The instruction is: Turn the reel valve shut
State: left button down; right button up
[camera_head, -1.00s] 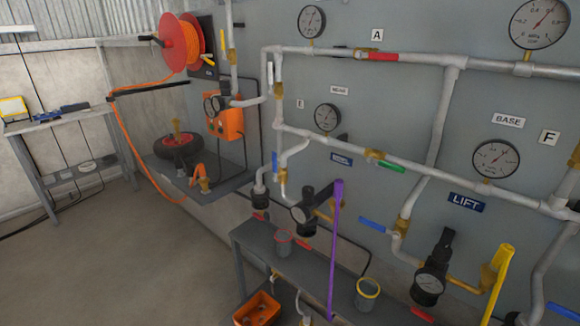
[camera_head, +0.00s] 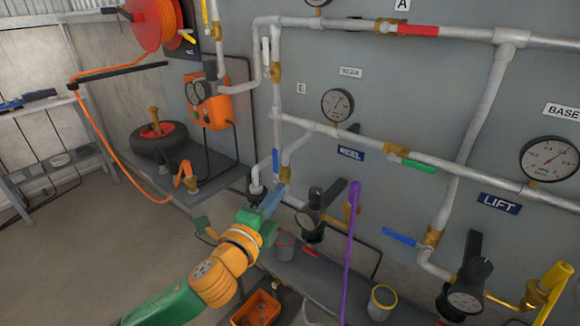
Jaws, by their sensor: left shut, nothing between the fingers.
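The REEL label (camera_head: 351,153) is on the grey panel. Left of it, a branch pipe runs down to a brass valve (camera_head: 285,175) with a blue lever (camera_head: 275,162). The lever stands upright, along the pipe, on the valve's left side. My left gripper (camera_head: 279,191) is at the end of the green and orange arm, shut and empty. Its tips are just below the brass valve in the picture; I cannot tell if they touch it. The gripper hides part of the pipe below the valve. My right gripper is not in view.
A green-handled valve (camera_head: 410,160) is on the pipe to the right. A black gauge fitting (camera_head: 310,222) and a purple bar (camera_head: 350,250) stand right of my gripper.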

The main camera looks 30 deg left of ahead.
aim_at(275, 167)
pick_arm(q)
jog(key=w+a+p, duration=0.2)
jog(key=w+a, duration=0.3)
jog(key=w, duration=0.3)
jog(key=shift+a+f, duration=0.15)
jog(key=shift+a, duration=0.05)
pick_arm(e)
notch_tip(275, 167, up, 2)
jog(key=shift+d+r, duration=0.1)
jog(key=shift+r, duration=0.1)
pick_arm(q)
jog(key=shift+w, duration=0.1)
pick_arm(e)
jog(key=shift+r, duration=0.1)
pick_arm(q)
jog(key=shift+a+r+n+p, duration=0.25)
jog(key=shift+n+p, duration=0.25)
jog(key=shift+n, duration=0.1)
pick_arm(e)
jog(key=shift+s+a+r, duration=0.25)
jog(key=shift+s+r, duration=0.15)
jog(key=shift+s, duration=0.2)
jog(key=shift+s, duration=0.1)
